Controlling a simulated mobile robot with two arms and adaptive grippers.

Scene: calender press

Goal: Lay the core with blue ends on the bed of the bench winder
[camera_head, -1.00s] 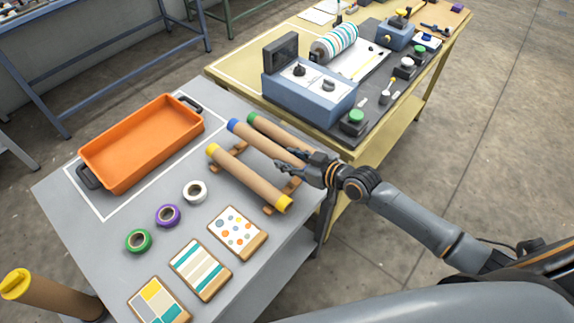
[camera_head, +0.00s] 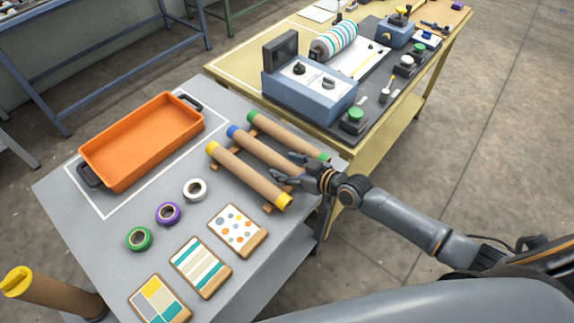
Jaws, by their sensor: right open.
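The core with blue ends (camera_head: 258,149) lies on the grey table between a green-ended core (camera_head: 286,134) and a yellow-ended core (camera_head: 245,175). Its far blue end shows; its near end is hidden by my right gripper. My right gripper (camera_head: 282,167) is open at the near part of the blue-ended core, fingers pointing left. I cannot tell whether they touch it. The bench winder (camera_head: 312,92), a blue-grey box with a dark screen and a striped roll behind, stands on the yellow table. I cannot clearly tell which part is its bed. My left gripper is not in view.
An orange tray (camera_head: 140,145) stands at the left of the grey table (camera_head: 100,228). Tape rolls (camera_head: 168,213) and patterned boards (camera_head: 238,230) lie in front. The yellow table (camera_head: 240,62) adjoins behind. A green button box (camera_head: 353,121) is near its edge.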

